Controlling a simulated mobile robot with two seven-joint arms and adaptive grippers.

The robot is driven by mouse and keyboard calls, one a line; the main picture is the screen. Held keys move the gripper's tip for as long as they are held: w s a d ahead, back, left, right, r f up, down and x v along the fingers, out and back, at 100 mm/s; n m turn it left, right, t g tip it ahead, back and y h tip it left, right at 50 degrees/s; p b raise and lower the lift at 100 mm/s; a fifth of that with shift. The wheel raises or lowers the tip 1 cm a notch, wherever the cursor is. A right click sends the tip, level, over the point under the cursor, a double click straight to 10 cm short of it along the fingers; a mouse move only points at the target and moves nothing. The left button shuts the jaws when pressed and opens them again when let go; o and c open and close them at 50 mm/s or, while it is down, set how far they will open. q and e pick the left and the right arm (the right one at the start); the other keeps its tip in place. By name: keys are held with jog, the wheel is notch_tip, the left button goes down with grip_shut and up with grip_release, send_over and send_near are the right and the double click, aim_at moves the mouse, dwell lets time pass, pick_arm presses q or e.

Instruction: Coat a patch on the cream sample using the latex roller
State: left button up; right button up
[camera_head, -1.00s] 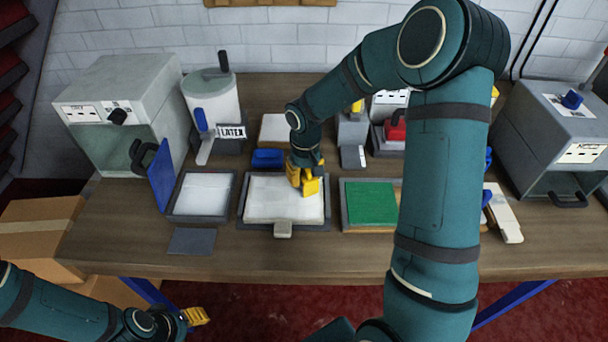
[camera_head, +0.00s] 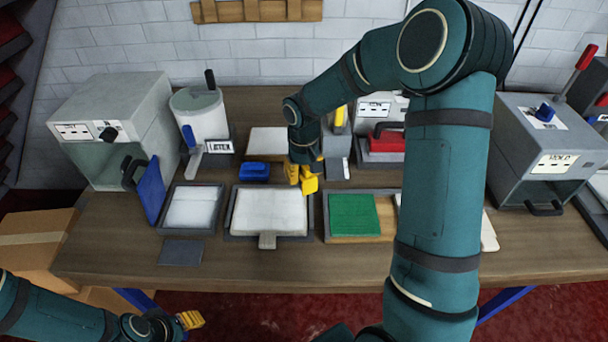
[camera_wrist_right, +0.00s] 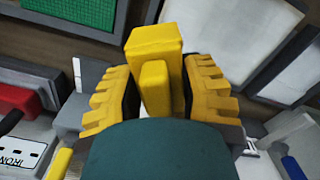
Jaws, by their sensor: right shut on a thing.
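The cream sample (camera_head: 268,211) looks off-white and lies flat in a dark-framed tray at the middle of the bench; its pale surface also shows in the right wrist view (camera_wrist_right: 235,30). My right gripper (camera_head: 303,178) is at the tray's back right corner. In the wrist view its ridged yellow fingers (camera_wrist_right: 158,95) are shut on a yellow block-shaped piece (camera_wrist_right: 153,48), which I take for the latex roller's handle. Its lower end is hidden, so contact with the sample cannot be told. My left gripper (camera_head: 191,320) is low at the front left, away from the bench top; its opening is unclear.
A labelled latex pot (camera_head: 205,120) stands behind a white-filled tray (camera_head: 193,206). A blue block (camera_head: 254,171) sits behind the cream sample. A green piece (camera_head: 354,214) lies to the right. Grey machines (camera_head: 115,115) (camera_head: 550,150) stand at both ends.

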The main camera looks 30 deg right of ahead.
jog(key=shift+r+p, duration=0.5)
jog(key=shift+r, duration=0.6)
